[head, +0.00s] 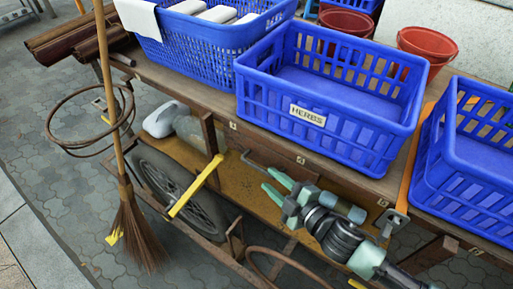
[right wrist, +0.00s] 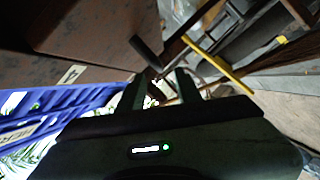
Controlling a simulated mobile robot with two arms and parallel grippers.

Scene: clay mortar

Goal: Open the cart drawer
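The wooden cart (head: 190,90) has a brown front panel (head: 345,182), which looks like the drawer front, below the blue crate labelled HERBS. A dark bar handle (head: 254,162) sticks out low on this front; its right part is close to my gripper. My right gripper (head: 276,186) is open, its pale green fingertips just below and in front of the handle. In the right wrist view the two fingers (right wrist: 161,88) are apart, with the dark handle (right wrist: 146,50) just beyond them. I cannot tell whether they touch it. The drawer looks closed. My left gripper is not in view.
The HERBS crate (head: 300,112) and another blue crate (head: 470,165) stand on the cart top. A broom (head: 132,225), a yellow bar (head: 195,187) and a wheel (head: 165,180) are left of my gripper. A lower shelf (head: 240,185) lies beneath the drawer.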

